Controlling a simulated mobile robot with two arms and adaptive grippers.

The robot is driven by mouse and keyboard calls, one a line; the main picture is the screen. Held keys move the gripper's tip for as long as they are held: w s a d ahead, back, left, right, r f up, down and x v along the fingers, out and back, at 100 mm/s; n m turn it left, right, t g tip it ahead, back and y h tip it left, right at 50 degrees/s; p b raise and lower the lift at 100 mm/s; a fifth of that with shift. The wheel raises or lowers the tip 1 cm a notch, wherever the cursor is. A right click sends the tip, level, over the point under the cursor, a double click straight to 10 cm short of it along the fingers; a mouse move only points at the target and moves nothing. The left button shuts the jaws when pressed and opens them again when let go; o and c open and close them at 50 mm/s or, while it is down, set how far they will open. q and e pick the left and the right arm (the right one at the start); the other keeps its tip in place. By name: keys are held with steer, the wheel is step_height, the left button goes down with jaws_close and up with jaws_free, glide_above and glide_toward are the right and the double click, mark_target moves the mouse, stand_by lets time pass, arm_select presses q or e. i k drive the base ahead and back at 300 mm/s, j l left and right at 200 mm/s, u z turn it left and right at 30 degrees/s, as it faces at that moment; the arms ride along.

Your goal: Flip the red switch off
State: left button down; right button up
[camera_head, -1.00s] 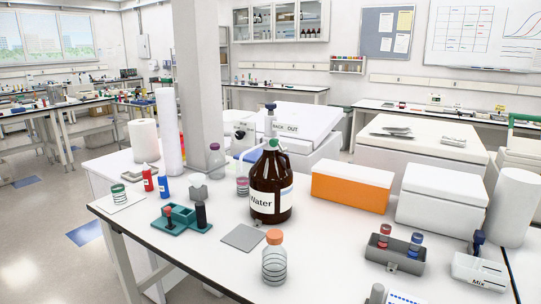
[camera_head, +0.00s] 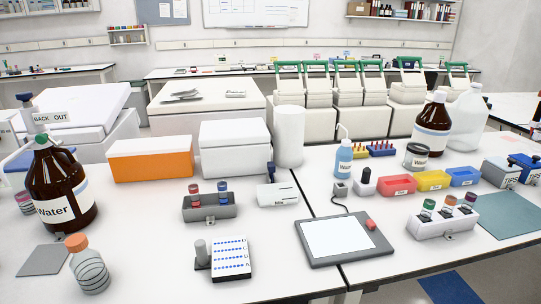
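A small red piece (camera_head: 370,225), which looks like a switch or button, sits at the right edge of a flat grey device (camera_head: 345,257) with a bright white panel. The device lies near the front of the bench, across a seam between two tabletops. A dark cable runs from its back to a small grey block (camera_head: 341,189). The red piece is too small to tell its position. Neither of my grippers is in view.
Left of the device stand a blue-dotted rack (camera_head: 231,259), a grey tube rack (camera_head: 209,209) and a brown water bottle (camera_head: 57,187). To its right are a white vial holder (camera_head: 442,222) and colored bins (camera_head: 433,180). Thermal cyclers (camera_head: 347,105) with green handles line the back.

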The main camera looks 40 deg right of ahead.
mark_target(370, 224)
steer(key=z, duration=1.85)
